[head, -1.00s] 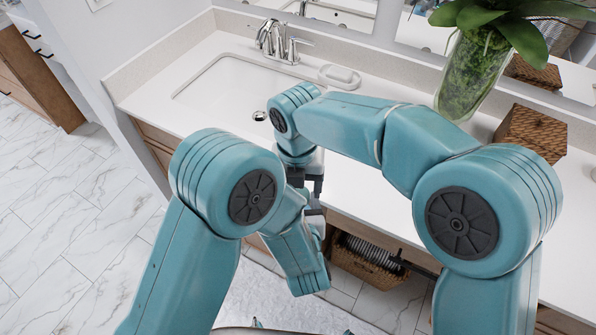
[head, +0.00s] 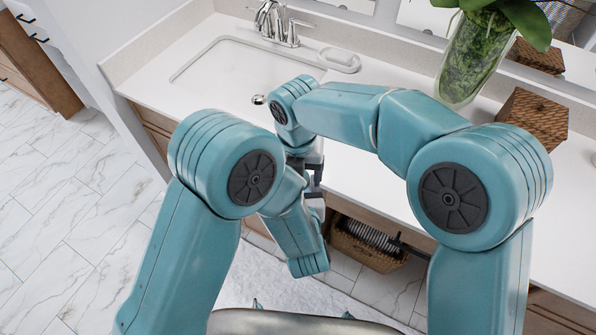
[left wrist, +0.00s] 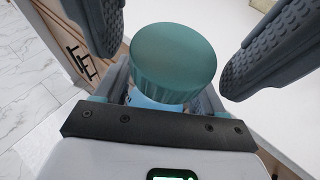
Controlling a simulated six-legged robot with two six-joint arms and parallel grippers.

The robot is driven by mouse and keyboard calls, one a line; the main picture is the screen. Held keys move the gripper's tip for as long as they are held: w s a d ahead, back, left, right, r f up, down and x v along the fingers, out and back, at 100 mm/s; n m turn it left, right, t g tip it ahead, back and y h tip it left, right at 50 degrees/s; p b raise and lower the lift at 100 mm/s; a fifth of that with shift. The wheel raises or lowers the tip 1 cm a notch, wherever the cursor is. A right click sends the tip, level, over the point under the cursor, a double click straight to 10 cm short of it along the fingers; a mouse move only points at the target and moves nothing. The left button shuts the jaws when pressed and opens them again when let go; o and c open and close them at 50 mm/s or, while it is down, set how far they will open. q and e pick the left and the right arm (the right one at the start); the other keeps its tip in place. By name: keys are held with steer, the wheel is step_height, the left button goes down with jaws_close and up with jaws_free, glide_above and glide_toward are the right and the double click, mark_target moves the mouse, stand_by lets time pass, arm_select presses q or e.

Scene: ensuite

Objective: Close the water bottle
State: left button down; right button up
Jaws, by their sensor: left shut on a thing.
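The water bottle shows in the left wrist view as a round teal cap (left wrist: 173,55) above a light blue body (left wrist: 155,102). The cap sits at the bottle's top; I cannot tell how tightly it is seated. My left gripper (left wrist: 160,105) is shut around the bottle's body below the cap. My right gripper (left wrist: 170,40) is open, its two dark ridged fingers apart on either side of the cap and not visibly touching it. In the head view the right gripper (head: 315,180) points down above the left one, and my arms hide most of the bottle.
The white counter (head: 400,195) with a sink (head: 235,75) and faucet (head: 272,22) lies beyond my arms. A glass vase with a plant (head: 470,65) and a wicker box (head: 533,118) stand at the right. A wicker basket (head: 365,248) sits under the counter. Marble floor is clear at left.

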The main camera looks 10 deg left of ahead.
steer(key=shift+r, duration=2.3)
steer(key=shift+o, duration=0.3)
steer(key=o, duration=0.4)
step_height(320, 180, up, 12)
steer(key=shift+f, duration=0.1)
